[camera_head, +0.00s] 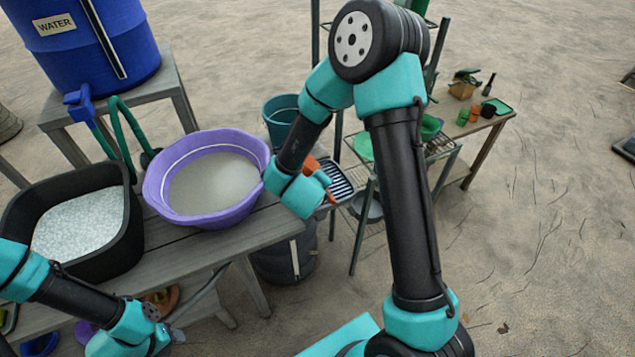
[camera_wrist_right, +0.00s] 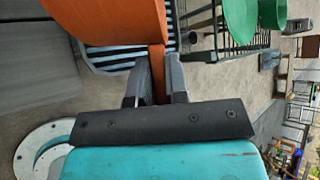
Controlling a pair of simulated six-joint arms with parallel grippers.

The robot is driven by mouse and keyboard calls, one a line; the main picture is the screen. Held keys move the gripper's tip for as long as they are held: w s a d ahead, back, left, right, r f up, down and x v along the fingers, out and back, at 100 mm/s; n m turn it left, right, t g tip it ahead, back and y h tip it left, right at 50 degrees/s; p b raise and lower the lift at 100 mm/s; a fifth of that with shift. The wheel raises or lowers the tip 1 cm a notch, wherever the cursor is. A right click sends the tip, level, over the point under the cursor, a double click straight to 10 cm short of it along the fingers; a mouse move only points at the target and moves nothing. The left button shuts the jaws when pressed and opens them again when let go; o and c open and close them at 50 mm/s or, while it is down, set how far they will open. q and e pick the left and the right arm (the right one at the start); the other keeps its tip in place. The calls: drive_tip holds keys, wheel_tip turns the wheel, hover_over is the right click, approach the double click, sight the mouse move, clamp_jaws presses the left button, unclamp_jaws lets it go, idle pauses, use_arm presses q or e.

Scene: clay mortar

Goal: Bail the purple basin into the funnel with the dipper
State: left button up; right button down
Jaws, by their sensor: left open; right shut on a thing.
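The purple basin (camera_head: 155,190) stands on the grey wooden bench, with pale greyish liquid inside. My right gripper (camera_head: 322,188) is just right of the basin, beyond the bench edge, shut on the orange dipper (camera_head: 312,165). In the right wrist view the dipper (camera_wrist_right: 115,22) fills the top left, its handle between the fingers (camera_wrist_right: 159,85). Its bowl is mostly cut off, so I cannot tell what it holds. My left gripper (camera_head: 158,318) is open, low at the lower left, its fingers hard to see. I cannot make out the funnel clearly.
A black tub (camera_head: 125,245) of white granules stands left of the basin. A blue water barrel (camera_head: 100,45) with a green hose (camera_head: 122,140) is behind. A teal bucket (camera_head: 282,115), a dark bin (camera_head: 285,262) and a wire rack (camera_head: 345,225) stand right of the bench.

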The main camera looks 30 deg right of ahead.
drive_tip(key=n+h, duration=0.1)
drive_tip(key=h, duration=0.1)
drive_tip(key=n+h, duration=0.1)
drive_tip(key=h, duration=0.1)
drive_tip(key=shift+a+r+t, duration=0.1)
drive_tip(key=shift+r+t, duration=0.25)
drive_tip(key=shift+t, duration=0.05)
idle(1.1)
